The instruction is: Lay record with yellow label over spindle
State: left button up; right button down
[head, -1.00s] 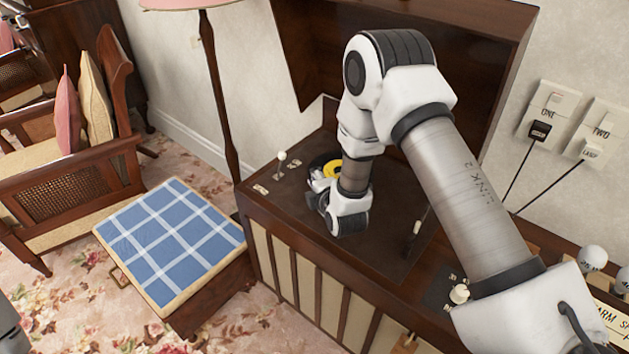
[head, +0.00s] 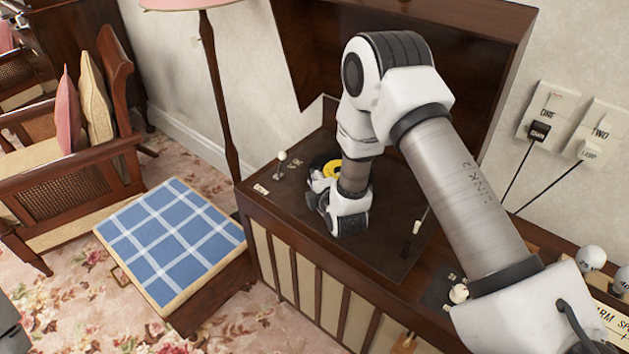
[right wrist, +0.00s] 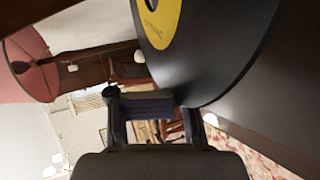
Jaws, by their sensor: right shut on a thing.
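The record with the yellow label is a black disc. In the head view its yellow label (head: 333,168) shows just behind my right gripper, over the dark top of the cabinet. In the right wrist view the black disc (right wrist: 222,45) and part of its yellow label (right wrist: 162,22) fill the upper right. My right gripper (right wrist: 150,102) is shut on the record's edge. In the head view the right gripper (head: 318,195) is partly hidden by its own wrist. The spindle is not visible. My left gripper is not in view.
The wooden cabinet (head: 395,258) has a small white-knobbed lever (head: 282,156) at left and a raised lid (head: 420,22) behind. A floor lamp pole (head: 217,90) stands close at left. Wall switches (head: 545,110) are at right.

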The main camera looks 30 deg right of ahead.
jog(key=shift+f+b, duration=0.35)
jog(key=shift+f, duration=0.5)
dwell(0.7)
jog(key=shift+p, duration=0.45)
dwell(1.3)
jog(key=shift+f, duration=0.25)
dwell(0.5)
jog(key=c, duration=0.7)
grip_release()
jog(key=shift+o, duration=0.2)
jog(key=shift+s, duration=0.1)
